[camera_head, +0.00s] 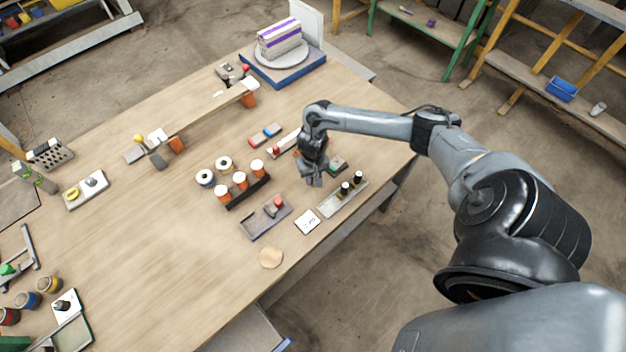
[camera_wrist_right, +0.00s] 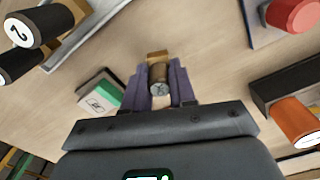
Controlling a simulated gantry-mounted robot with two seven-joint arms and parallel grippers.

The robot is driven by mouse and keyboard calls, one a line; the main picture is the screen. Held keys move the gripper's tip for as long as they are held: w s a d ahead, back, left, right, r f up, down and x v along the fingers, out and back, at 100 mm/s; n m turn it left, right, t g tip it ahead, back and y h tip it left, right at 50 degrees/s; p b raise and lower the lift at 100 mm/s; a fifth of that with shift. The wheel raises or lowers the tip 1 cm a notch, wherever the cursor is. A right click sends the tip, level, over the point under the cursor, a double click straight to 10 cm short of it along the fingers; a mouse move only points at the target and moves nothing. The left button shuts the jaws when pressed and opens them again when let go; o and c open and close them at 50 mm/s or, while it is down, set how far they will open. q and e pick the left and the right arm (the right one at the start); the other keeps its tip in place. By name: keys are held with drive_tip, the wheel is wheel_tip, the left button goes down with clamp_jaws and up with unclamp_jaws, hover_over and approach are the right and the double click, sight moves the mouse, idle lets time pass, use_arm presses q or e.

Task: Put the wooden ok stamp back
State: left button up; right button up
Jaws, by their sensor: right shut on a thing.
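My right gripper (camera_head: 312,180) is over the right part of the wooden table, left of the stamp tray. In the right wrist view its two fingers (camera_wrist_right: 158,90) are shut on a small wooden stamp (camera_wrist_right: 158,75), with light wood and a round grey end showing between them. In the head view I cannot make the stamp out. The stamp tray (camera_head: 328,208) carries two black-topped stamps (camera_head: 351,182), one marked with a number in the wrist view (camera_wrist_right: 32,28). A green-and-black ink pad (camera_head: 338,163) lies close by. My left gripper is not in view.
A black rack (camera_head: 248,190) holds orange containers. A round tan disc (camera_head: 271,258) lies near the table's front edge.

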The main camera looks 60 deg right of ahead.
drive_tip(key=shift+f, duration=0.95)
drive_tip(key=shift+f, duration=0.1)
drive_tip(key=o, duration=0.8)
drive_tip(key=shift+o, duration=0.2)
